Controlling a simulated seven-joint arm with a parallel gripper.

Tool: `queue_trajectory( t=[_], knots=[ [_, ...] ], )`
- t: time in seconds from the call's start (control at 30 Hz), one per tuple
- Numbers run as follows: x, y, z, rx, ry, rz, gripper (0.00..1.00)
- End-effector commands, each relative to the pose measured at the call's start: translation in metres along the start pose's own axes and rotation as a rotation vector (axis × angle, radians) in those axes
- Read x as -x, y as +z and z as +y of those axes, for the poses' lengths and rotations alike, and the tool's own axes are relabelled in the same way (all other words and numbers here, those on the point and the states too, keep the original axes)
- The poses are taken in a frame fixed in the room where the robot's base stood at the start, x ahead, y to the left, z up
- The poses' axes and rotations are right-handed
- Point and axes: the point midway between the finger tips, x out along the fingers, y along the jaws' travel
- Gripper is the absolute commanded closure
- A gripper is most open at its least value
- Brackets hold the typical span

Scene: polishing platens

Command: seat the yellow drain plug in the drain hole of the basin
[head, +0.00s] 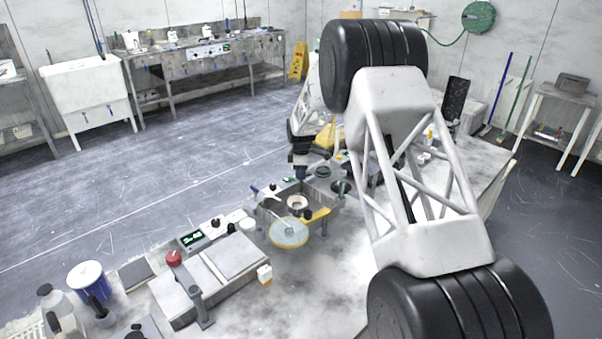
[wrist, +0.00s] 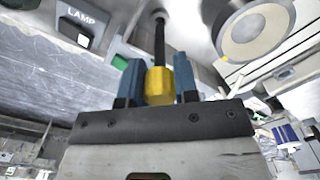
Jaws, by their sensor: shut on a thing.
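My gripper (wrist: 158,72) has blue fingers, shut on the yellow drain plug (wrist: 158,88), a short yellow cylinder with a dark rod beyond it. In the head view my gripper (head: 300,172) hangs over the bench, behind the grey basin (head: 326,229); the plug cannot be made out there. The basin is an open box with a pale ring inside; I cannot tell whether this ring surrounds the drain hole. A round pale part with a grey centre (wrist: 257,27) shows at upper right in the wrist view; I cannot tell what it is.
A clear disc with a yellow rim (head: 289,233) sits at the basin's front. A box with a red knob (head: 174,258) stands front left. Bare bench top (head: 310,290) lies in front.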

Motion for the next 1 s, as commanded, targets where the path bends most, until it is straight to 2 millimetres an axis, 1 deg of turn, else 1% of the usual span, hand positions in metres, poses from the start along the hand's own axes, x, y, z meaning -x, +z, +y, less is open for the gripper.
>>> queue_trajectory(
  t=[0.57,1.0],
  knots=[
    [-0.0003,0.0000,0.0001,0.000,0.000,0.000,0.99],
    [-0.0073,0.0000,0.0001,0.000,0.000,0.000,0.99]
  ],
)
